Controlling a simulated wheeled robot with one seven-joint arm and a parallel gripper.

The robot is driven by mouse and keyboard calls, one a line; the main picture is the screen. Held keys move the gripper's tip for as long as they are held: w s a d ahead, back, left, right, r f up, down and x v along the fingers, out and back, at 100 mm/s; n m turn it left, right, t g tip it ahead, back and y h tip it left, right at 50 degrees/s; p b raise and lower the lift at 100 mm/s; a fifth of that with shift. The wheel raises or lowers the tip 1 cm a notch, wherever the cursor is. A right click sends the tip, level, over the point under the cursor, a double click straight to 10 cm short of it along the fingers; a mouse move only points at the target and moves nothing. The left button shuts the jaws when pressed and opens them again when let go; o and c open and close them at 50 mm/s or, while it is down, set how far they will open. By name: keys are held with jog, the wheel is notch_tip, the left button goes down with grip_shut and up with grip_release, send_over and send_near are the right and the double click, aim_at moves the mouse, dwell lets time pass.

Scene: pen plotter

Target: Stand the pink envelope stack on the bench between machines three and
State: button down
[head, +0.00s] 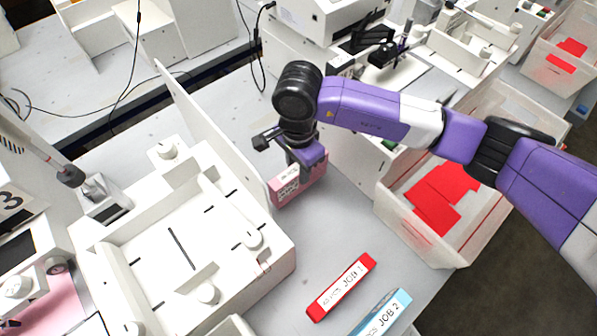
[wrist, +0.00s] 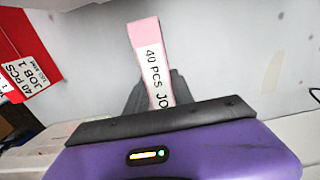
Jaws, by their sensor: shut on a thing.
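The pink envelope stack (head: 288,189) is at the bench strip between the white machine on the left and the machine behind my arm. My gripper (head: 304,163) is over it, shut on it. In the wrist view the pink stack (wrist: 146,42) stands out beyond my dark fingers (wrist: 155,92), with a white label reading "40 PCS JO"; the rest of the label is hidden. I cannot tell whether its lower edge touches the grey bench (head: 335,232). The left machine (head: 190,235) sits near a unit marked 3 (head: 12,203).
A red JOB 1 stack (head: 341,287) and a blue JOB 2 stack (head: 383,315) lie on the bench nearer the front. A clear bin (head: 455,238) with red envelopes is at right. A tall white panel (head: 210,135) rises close left of the pink stack. Bench between is bare.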

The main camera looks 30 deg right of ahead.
jog(key=shift+f, duration=1.15)
jog(key=shift+f, duration=0.2)
jog(key=c, duration=1.1)
grip_release()
jog(key=shift+r, duration=0.1)
notch_tip(320, 180, up, 12)
jog(key=shift+r+b, duration=0.1)
jog(key=shift+b, duration=0.95)
